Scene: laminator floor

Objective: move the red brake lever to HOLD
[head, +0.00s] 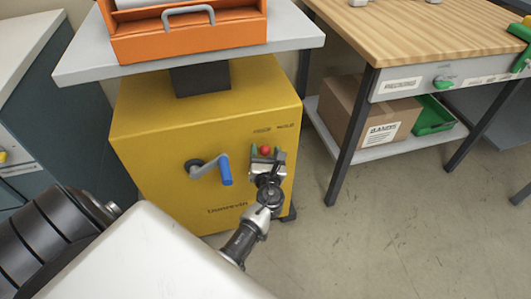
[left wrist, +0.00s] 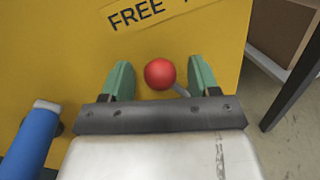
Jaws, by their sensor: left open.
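The red brake lever shows as a round red knob (head: 265,150) on the front of the yellow cabinet (head: 150,130), below two small dark labels. In the left wrist view the red knob (left wrist: 160,73) sits between the two green fingertips, with a bit of grey rod at its lower right. My left gripper (head: 266,153) is open around the knob, with a gap on each side. The label FREE (left wrist: 137,13) shows above the knob; the label to its right is cut off. My right gripper is not in view.
A crank with a blue handle (head: 225,170) sticks out left of the lever. An orange toolbox (head: 180,42) stands on the grey top above the cabinet. A wooden workbench (head: 420,35) is at the right, with a cardboard box (head: 365,115) on its shelf. The floor at the right is clear.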

